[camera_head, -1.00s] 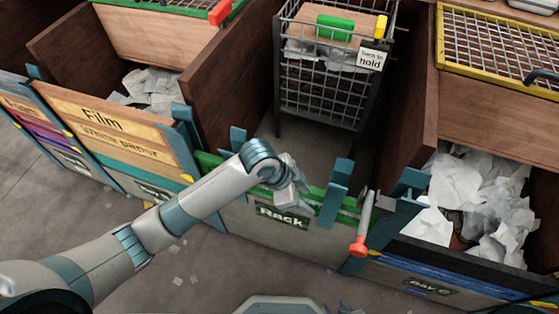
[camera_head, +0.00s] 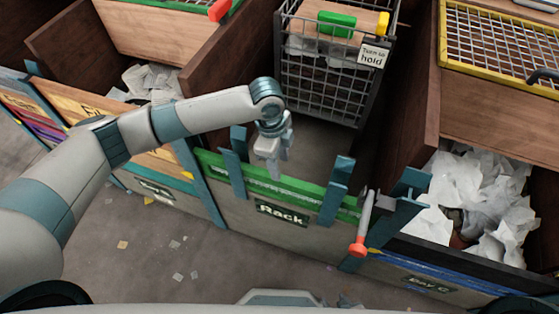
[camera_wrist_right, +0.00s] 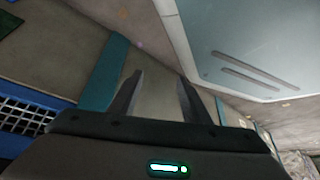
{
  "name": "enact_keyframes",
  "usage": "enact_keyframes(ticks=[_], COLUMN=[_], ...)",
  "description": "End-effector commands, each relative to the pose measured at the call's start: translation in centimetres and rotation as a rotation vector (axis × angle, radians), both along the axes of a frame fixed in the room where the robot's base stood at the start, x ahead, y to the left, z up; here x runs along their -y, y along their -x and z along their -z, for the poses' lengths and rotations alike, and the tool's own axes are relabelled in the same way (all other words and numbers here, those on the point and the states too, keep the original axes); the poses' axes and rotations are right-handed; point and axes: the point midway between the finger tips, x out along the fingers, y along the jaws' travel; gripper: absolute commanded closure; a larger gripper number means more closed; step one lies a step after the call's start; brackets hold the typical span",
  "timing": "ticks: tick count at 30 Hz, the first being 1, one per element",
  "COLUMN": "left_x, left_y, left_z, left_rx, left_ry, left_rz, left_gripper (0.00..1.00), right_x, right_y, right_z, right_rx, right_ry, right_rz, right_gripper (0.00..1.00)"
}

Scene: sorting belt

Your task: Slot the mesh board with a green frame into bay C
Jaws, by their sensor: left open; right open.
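The mesh board with a green frame (camera_head: 255,183) stands on edge in the rack, between teal posts above the "Rack" label (camera_head: 282,213); mostly its top edge shows. My left gripper (camera_head: 275,172) is open, pointing down right at the board's top edge in the head view; I cannot tell whether its fingers straddle it. Bay C (camera_head: 430,284) is at the lower right, its label dark and partly shaded, with a blue-framed board (camera_head: 420,263) along its front. My right gripper (camera_wrist_right: 158,98) is open and empty in the right wrist view, outside the head view.
A wire cart (camera_head: 320,85) with a "Turn to hold" sign stands behind the rack. A red-tipped lever (camera_head: 362,225) sits between the rack and bay C. Crumpled white paper (camera_head: 480,200) fills the bin behind bay C. Scraps lie on the open floor.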

Motion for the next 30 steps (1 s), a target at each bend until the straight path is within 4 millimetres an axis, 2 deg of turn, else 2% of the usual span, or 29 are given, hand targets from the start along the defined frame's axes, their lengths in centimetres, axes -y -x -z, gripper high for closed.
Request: enact_keyframes(ticks=[8,14,20,30], left_x=[0.1,0.2,0.5,1.1], left_y=[0.0,0.1,0.2,0.5], left_z=[0.1,1.2,3.6,9.1], left_rx=[0.000,-0.001,-0.002,-0.002], left_ry=[0.001,0.001,0.002,-0.001], left_rz=[-0.001,-0.001,-0.002,-0.002], left_gripper=[0.56,0.56,0.56,0.56], right_x=[0.0,0.2,0.5,1.2], right_y=[0.0,0.4,1.3,3.4], right_z=[0.0,0.1,0.3,0.8], right_rx=[-0.001,-0.011,-0.031,-0.083], right_ry=[0.000,0.003,0.010,0.024], right_rz=[0.000,0.000,0.001,0.002], right_gripper=[0.56,0.56,0.56,0.56])
